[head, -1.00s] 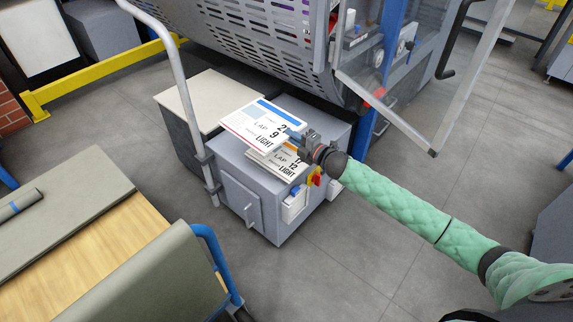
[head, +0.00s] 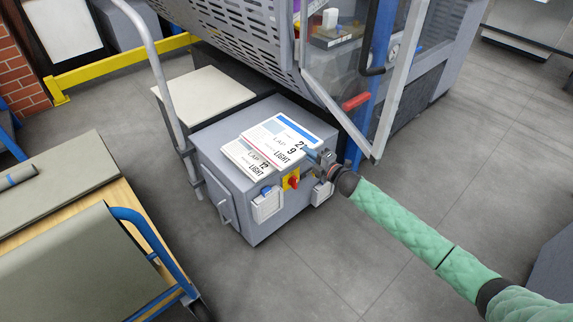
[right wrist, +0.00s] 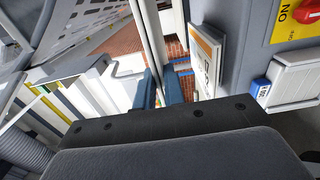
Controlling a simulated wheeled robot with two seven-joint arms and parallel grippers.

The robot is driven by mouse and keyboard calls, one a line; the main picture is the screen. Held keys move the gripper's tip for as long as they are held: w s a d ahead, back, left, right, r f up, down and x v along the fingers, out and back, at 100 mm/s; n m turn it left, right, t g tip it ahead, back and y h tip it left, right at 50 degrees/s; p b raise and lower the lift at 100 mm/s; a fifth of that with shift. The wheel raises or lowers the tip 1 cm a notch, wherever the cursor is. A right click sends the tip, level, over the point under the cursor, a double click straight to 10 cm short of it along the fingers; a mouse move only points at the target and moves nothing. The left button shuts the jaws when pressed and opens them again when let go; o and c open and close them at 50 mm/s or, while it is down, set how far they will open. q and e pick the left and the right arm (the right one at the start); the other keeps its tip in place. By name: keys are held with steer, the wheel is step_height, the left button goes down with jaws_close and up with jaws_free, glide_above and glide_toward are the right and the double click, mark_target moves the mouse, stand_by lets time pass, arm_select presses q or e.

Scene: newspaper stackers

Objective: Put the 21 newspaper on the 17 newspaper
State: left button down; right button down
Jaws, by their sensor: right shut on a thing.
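The 21 newspaper (head: 284,136) is white with a blue band and shows 21, 9 and LIGHT. My right gripper (head: 317,157) is shut on its right edge. It overlaps much of another paper (head: 245,158) on the grey cabinet. In the right wrist view, the blue fingers (right wrist: 160,90) are close together on a thin edge-on sheet (right wrist: 148,35). My left gripper is out of view.
The grey cabinet (head: 243,210) has a red knob (head: 293,182) on its front. A pale-topped box (head: 203,95) stands behind it at left. A tilted clear door (head: 350,75) hangs behind my right gripper. A blue-handled cart (head: 150,240) is at lower left.

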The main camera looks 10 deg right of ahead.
steer(key=w+a+f, duration=0.2)
steer(key=a+f, duration=0.4)
steer(key=f, duration=0.2)
steer(key=shift+a, duration=0.25)
steer(key=shift+w, duration=0.1)
steer(key=shift+f, duration=0.1)
steer(key=c, duration=1.5)
jaws_free()
